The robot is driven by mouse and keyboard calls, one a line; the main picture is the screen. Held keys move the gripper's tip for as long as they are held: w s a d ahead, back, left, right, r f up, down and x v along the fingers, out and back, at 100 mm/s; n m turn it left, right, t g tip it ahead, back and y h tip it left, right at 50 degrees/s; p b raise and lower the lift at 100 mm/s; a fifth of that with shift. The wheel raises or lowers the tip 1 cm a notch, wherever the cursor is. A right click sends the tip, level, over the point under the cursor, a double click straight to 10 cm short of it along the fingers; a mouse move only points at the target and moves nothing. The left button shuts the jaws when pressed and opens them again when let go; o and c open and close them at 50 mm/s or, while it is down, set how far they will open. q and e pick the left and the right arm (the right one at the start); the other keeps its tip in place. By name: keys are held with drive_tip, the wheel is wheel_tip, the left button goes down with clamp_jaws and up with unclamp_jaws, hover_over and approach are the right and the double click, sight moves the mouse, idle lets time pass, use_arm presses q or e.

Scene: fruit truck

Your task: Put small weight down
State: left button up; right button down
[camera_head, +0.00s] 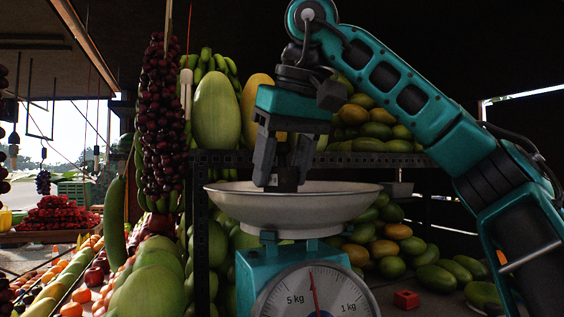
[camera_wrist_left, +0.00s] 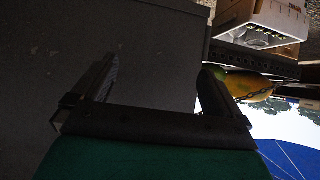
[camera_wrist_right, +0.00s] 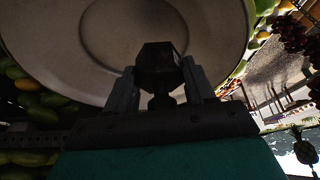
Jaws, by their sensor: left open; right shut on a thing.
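The small weight (camera_wrist_right: 158,60) is dark, with a hexagonal top in the right wrist view. My right gripper (camera_wrist_right: 160,86) is shut on it, with a finger on each side. In the head view the weight (camera_head: 288,180) shows dark between the fingertips of my right gripper (camera_head: 284,168), over the scale's pale round pan (camera_head: 345,203). Its lower end is at the pan's rim, and I cannot tell whether it touches the pan. The pan also shows in the right wrist view (camera_wrist_right: 215,25). My left gripper (camera_wrist_left: 160,72) is open and empty, and shows only in the left wrist view.
The teal scale (camera_head: 252,272) has a dial whose needle points near the top. A dark shelf (camera_head: 400,159) runs behind the pan.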

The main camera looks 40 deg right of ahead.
sight(286, 144)
drive_tip(key=shift+c, duration=1.9)
unclamp_jaws()
drive_tip(key=shift+r, duration=0.35)
drive_tip(key=shift+v, duration=3.95)
drive_tip(key=shift+w, duration=0.1)
